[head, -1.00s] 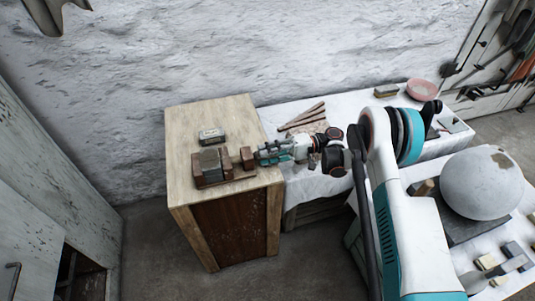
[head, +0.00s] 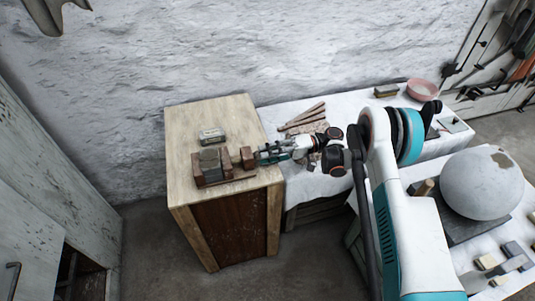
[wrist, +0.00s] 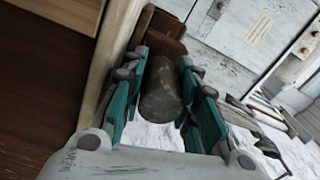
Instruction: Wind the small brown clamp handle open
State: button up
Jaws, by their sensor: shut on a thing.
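A brown wooden clamp (head: 200,180) lies on top of the wooden cabinet, with a grey block (head: 210,160) between its upright brown blocks. My gripper (head: 261,156) is at the clamp's right end, beside its right-hand block (head: 247,157). In the wrist view, my gripper's teal fingers (wrist: 160,75) are shut on a short, dull grey-brown cylinder (wrist: 161,95), which looks like the clamp handle. A reddish-brown clamp block (wrist: 163,32) shows just past it. The head view hides most of the handle behind the fingers.
A small grey tin-like block (head: 212,135) lies behind the clamp on the cabinet top (head: 185,118). To the right, a white-covered table (head: 290,108) holds wooden sticks (head: 303,116) and a pink bowl (head: 421,90). A large plaster sphere (head: 480,182) is at the right.

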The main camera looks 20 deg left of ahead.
jog(key=o, duration=1.1)
jog(key=shift+d, duration=0.1)
jog(key=shift+f, duration=0.1)
